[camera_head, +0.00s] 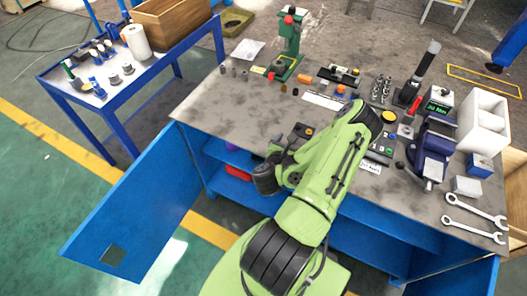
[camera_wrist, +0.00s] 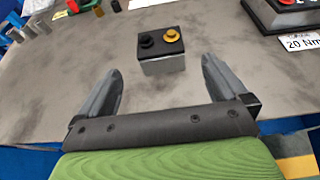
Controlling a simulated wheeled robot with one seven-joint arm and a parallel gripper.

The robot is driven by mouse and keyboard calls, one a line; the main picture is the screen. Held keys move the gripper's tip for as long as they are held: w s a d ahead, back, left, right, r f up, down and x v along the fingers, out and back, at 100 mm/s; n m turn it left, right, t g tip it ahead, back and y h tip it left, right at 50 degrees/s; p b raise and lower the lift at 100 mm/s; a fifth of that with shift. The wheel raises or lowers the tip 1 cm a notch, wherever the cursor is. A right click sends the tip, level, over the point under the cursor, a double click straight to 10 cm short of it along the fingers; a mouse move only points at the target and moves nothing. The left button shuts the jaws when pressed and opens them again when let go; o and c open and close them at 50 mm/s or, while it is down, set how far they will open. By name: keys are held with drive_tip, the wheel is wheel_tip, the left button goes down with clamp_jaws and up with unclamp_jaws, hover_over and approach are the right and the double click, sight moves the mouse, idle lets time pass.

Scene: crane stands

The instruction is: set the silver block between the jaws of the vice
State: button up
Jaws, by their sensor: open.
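The blue vice (camera_head: 433,152) stands near the bench's right side. I cannot make out anything between its jaws, and the gap is small in this view. My gripper (camera_wrist: 160,66) is open and empty in the wrist view, low over the bench. It faces a small grey box (camera_wrist: 163,64) with black and yellow knobs, which sits beyond the fingertips. The silver block and vice are not in the wrist view.
Two spanners (camera_head: 474,216) lie near the front right edge. A green press (camera_head: 288,46) stands at the back. The bench's left front is clear.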

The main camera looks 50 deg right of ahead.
drive_tip(key=w+a+r+n+t+y, duration=0.1)
drive_tip(key=w+a+r+n+t, duration=0.15)
drive_tip(key=w+n, duration=0.3)
drive_tip(key=w+a+r+n+t+y, duration=0.1)
drive_tip(key=w+r+n+t, duration=0.25)
drive_tip(key=w+n, duration=0.2)
drive_tip(key=w+a+r+n+t+y, duration=0.1)
drive_tip(key=w+a+r+n+y, duration=0.35)
drive_tip(key=a+n, duration=0.55)
drive_tip(key=w+a+r+n+t+y, duration=0.2)
drive_tip(key=w+a+r+n+y, duration=0.3)
drive_tip(key=a+n, duration=0.5)
drive_tip(key=s+a+r+n+g+y, duration=0.1)
drive_tip(key=s+a+r+n+g, duration=0.4)
drive_tip(key=n, duration=0.6)
drive_tip(key=s+a+r+n, duration=0.2)
drive_tip(key=s+n, duration=0.3)
drive_tip(key=s, duration=0.3)
drive_tip(key=s+a+r+n, duration=0.3)
drive_tip(key=s+a+n, duration=0.1)
drive_tip(key=s, duration=0.4)
drive_tip(key=shift+s+a+r+n+g+y, duration=0.15)
drive_tip(key=shift+a+n+g+y, duration=0.15)
drive_tip(key=shift+n+y, duration=0.25)
